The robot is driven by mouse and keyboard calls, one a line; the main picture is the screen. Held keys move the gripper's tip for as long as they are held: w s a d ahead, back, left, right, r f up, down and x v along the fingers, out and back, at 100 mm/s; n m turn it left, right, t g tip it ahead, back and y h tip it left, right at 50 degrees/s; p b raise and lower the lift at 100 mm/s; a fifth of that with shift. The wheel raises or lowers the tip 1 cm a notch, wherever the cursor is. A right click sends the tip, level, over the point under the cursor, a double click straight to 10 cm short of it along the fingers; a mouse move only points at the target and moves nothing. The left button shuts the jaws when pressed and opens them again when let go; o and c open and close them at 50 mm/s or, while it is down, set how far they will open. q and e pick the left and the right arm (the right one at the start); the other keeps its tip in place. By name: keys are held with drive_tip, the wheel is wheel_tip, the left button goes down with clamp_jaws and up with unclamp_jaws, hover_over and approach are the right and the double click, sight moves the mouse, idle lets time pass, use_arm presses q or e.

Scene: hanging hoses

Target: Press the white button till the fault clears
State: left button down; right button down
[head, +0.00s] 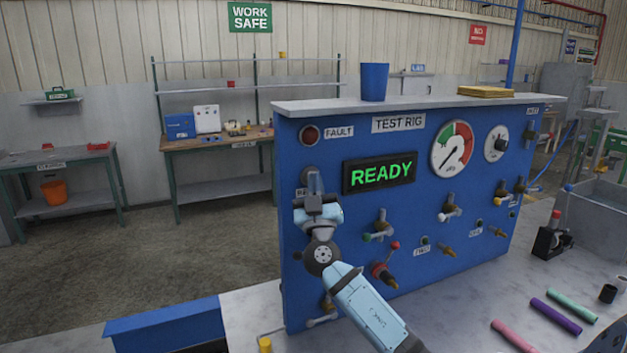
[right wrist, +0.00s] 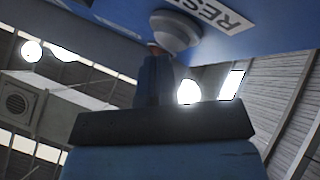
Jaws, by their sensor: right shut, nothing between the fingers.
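The blue test rig (head: 350,235) stands upright on the bench. Its display (head: 379,173) reads READY in green. The round red FAULT lamp (head: 310,134) at top left looks dark. My right gripper (head: 314,180) is shut and empty, at the panel's left side below the lamp, and largely hides the button and its label in the head view. In the right wrist view the white button (right wrist: 175,32) is a round knob on the blue panel beside a partly cut-off label. The shut fingertips (right wrist: 154,50) overlap its lower edge; I cannot tell whether they touch. My left gripper is out of view.
Several valves, such as a red-handled one (head: 384,272), stick out right of my right arm. A blue cup (head: 374,82) stands on the rig's top shelf. Coloured hose pieces (head: 556,316) lie on the bench at lower right. Open floor lies left of the rig.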

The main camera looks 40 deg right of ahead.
drive_tip(key=shift+s+a+b, duration=0.25)
drive_tip(key=shift+s+b, duration=0.1)
drive_tip(key=shift+s, duration=0.4)
drive_tip(key=shift+s+f, duration=0.1)
drive_tip(key=s, duration=0.1)
drive_tip(key=s+a+b, duration=0.1)
drive_tip(key=s, duration=0.2)
drive_tip(key=shift+s+a, duration=0.25)
drive_tip(key=shift+s, duration=0.05)
idle(0.4)
